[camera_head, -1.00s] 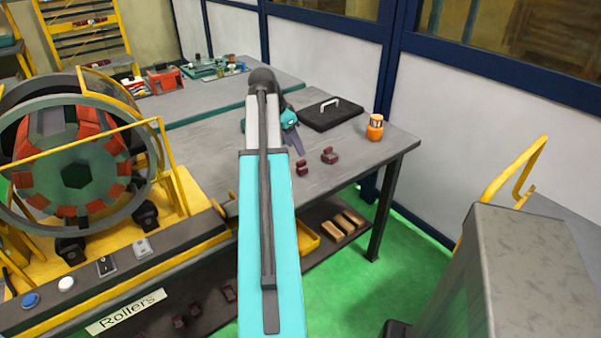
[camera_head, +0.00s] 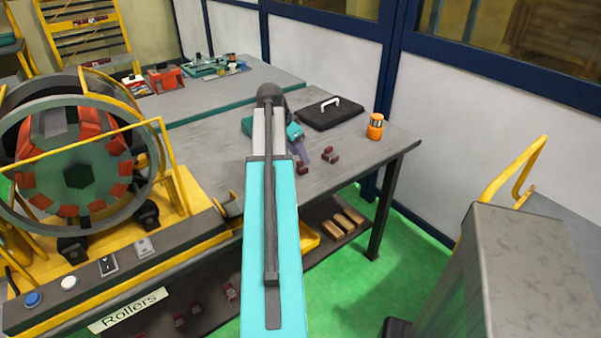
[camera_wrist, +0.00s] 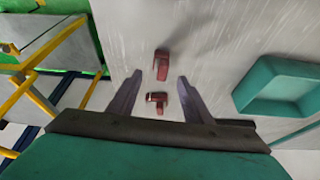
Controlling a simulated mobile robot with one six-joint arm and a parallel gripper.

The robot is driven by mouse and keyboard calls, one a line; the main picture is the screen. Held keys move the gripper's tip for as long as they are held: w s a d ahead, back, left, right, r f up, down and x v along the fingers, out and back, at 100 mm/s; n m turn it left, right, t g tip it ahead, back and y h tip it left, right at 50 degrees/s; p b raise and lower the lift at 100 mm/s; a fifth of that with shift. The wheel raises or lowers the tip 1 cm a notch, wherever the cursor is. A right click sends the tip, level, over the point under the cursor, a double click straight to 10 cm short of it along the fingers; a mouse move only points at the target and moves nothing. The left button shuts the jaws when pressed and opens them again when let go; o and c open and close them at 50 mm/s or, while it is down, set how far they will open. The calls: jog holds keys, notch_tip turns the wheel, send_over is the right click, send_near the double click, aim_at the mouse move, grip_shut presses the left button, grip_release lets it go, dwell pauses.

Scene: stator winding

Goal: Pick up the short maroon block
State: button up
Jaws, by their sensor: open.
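Two maroon blocks lie on the grey table (camera_head: 215,185). In the head view one maroon block (camera_head: 303,168) is nearer and left, the other (camera_head: 330,155) farther right. In the wrist view one maroon block (camera_wrist: 157,102) shows between my fingers, closer to the gripper base. The other (camera_wrist: 161,62) shows just beyond the fingertips. I cannot tell which is the short one. My gripper (camera_wrist: 158,76) is open and empty, its two grey fingers spread. In the head view its teal body and a finger show over the table, just beyond the nearer block.
A teal tray (camera_wrist: 280,90) lies right in the wrist view. A black case with a white handle (camera_head: 330,112) and an orange object (camera_head: 376,128) stand on the table. The stator machine (camera_head: 75,175) is at the left. Wooden blocks (camera_head: 342,224) lie on the shelf below.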

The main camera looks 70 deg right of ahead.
aim_at(302, 167)
jog(key=shift+p+x, duration=0.6)
jog(key=shift+x, duration=1.75)
jog(key=shift+w+a, duration=0.1)
jog(key=shift+w, duration=0.05)
grip_shut()
